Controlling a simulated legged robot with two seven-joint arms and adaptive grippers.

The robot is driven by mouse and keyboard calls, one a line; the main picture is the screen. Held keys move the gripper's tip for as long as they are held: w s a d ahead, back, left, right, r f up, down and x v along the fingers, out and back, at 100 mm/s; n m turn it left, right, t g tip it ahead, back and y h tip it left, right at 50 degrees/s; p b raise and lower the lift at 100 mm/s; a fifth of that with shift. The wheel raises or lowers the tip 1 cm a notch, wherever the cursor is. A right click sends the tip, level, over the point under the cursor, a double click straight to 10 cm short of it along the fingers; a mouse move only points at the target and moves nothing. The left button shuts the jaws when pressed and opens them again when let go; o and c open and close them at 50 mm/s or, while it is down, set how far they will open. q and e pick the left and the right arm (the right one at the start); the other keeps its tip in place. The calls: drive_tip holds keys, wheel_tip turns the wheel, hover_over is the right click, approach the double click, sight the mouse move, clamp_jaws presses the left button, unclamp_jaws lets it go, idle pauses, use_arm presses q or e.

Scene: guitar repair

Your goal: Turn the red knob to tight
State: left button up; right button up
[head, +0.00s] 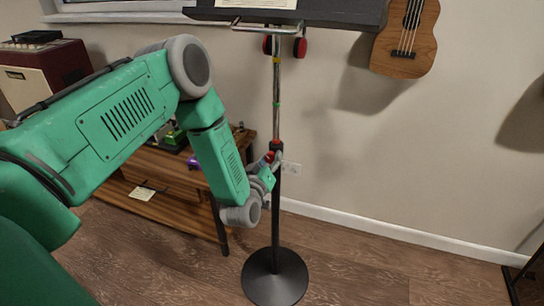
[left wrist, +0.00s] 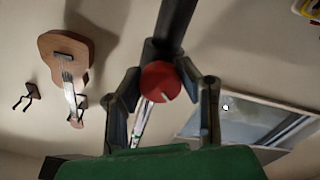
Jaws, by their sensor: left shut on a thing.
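The music stand has a dark lower pole (head: 277,215) and a chrome upper pole. My left gripper (head: 272,160) is at the joint between them, shut on the red knob (head: 270,156), which is mostly hidden by the fingers in the head view. In the left wrist view the round red knob (left wrist: 167,82) sits between the two fingers (left wrist: 160,72), in front of the dark pole. A small pale mark shows on the knob's lower edge. My right gripper is not in view.
The stand's round black base (head: 275,277) rests on the wood floor. Its black desk (head: 300,12) is overhead, with other red knobs (head: 300,47) below it. A wooden bench (head: 165,200) is behind my left arm. A ukulele (head: 405,40) hangs on the wall.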

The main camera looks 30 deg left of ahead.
use_arm(q)
drive_tip(key=m, duration=0.2)
drive_tip(key=m+p, duration=0.1)
drive_tip(key=shift+s+f+m, duration=0.25)
drive_tip(key=shift+f+m, duration=0.05)
drive_tip(key=shift+m, duration=1.7)
drive_tip(key=o, duration=1)
drive_tip(key=shift+o, duration=0.8)
drive_tip(key=shift+w+r+p, duration=0.1)
drive_tip(key=shift+p, duration=0.2)
